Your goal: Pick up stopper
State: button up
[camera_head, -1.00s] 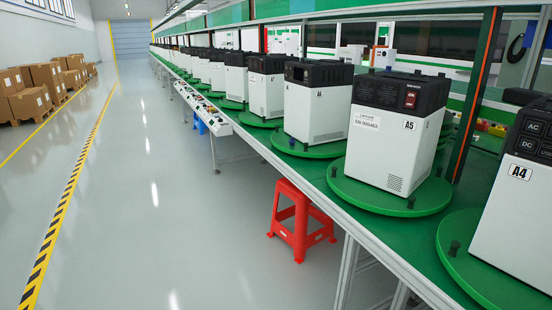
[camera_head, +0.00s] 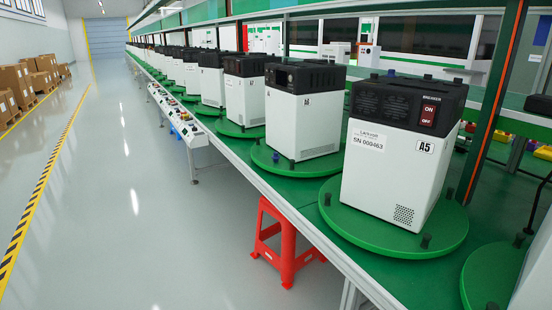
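Which stopper the task means cannot be told. My gripper is not in view.
A long green-topped bench (camera_head: 300,197) carries a row of similar boxes into the distance. A red stool (camera_head: 285,240) stands under its edge. A white control panel (camera_head: 178,117) juts from the bench. The grey floor (camera_head: 120,200) at left is clear; cartons (camera_head: 14,83) stand beyond.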

aim_at(275, 157)
jog(key=i+j+z, duration=0.1)
jog(key=z, duration=0.4)
jog(key=j+z, duration=0.15)
jog(key=z, duration=0.3)
jog(key=i+j+z, duration=0.1)
jog(key=j+z, duration=0.15)
jog(key=i+j+z, duration=0.2)
jog(key=j, duration=0.3)
jog(key=j+z, duration=0.25)
jog(key=j, duration=0.15)
jog(key=j+z, duration=0.25)
jog(key=j, duration=2.25)
jog(key=i+j, duration=0.45)
jog(key=j, duration=0.15)
